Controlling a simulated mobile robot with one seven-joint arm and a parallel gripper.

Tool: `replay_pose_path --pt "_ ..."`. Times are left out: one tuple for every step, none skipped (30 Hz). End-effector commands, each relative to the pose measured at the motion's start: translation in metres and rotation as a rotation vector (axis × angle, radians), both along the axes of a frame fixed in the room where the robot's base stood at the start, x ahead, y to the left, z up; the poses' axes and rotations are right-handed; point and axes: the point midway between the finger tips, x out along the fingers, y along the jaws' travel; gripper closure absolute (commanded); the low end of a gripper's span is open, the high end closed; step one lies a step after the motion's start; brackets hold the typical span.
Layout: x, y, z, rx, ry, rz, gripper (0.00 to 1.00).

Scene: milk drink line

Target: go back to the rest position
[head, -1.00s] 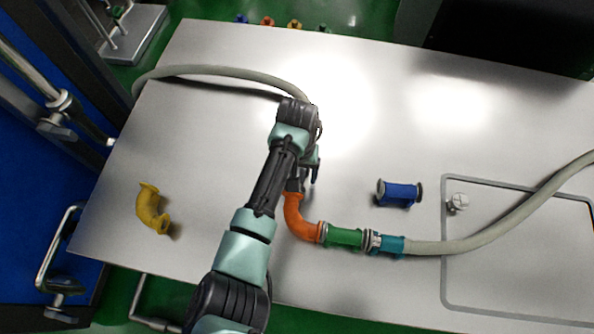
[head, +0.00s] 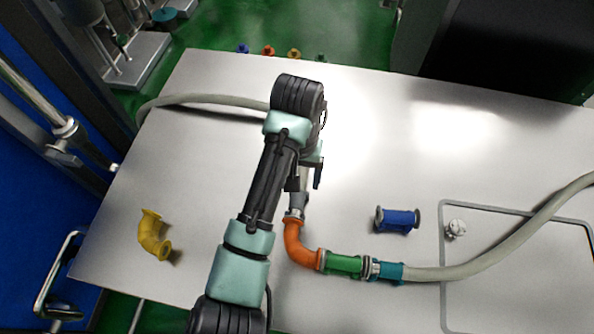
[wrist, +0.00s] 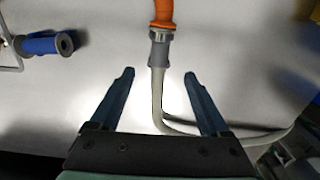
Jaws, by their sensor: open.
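My gripper (wrist: 160,88) is open in the wrist view, with two dark blue fingers spread apart. A grey hose (wrist: 157,95) shows between the fingers, and I cannot tell its height gap from them. The hose's metal end meets the orange elbow (wrist: 162,8), which also shows in the head view (head: 298,246). In the head view my arm covers the middle of the table and hides most of my gripper.
The orange elbow joins a green pipe piece (head: 344,264), then a teal piece (head: 390,272) with another grey hose (head: 500,252). A yellow elbow (head: 154,236) lies at the left.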

Motion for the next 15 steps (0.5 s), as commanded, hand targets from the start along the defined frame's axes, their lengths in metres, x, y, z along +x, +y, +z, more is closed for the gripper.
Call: replay_pose_path --pt "0.0004 -0.0001 0.0039 0.0 -0.002 0.0 0.2" --pt "0.0003 0.0 0.0052 0.0 -0.001 0.001 0.2" --pt "0.0001 0.0002 0.0065 0.0 0.0 0.001 0.2" --pt "0.0001 0.0003 0.007 0.0 0.0 0.001 0.2" --pt "0.0 0.0003 0.0073 0.0 0.0 0.001 0.2" --pt "0.0 0.0003 0.0075 0.0 0.0 0.001 0.2" --pt "0.0 0.0003 0.0074 0.0 0.0 0.001 0.2" --pt "0.0 0.0003 0.0073 0.0 0.0 0.001 0.2" --pt "0.0 0.0003 0.0073 0.0 0.0 0.001 0.2" --pt "0.0001 0.0003 0.0072 0.0 0.0 0.001 0.2" --pt "0.0001 0.0003 0.0072 0.0 0.0 0.001 0.2" --pt "0.0001 0.0003 0.0071 0.0 0.0 0.001 0.2" --pt "0.0001 0.0003 0.0071 0.0 0.0 0.001 0.2" --pt "0.0001 0.0003 0.0071 0.0 0.0 0.001 0.2" --pt "0.0001 0.0003 0.007 0.0 0.0 0.001 0.2"
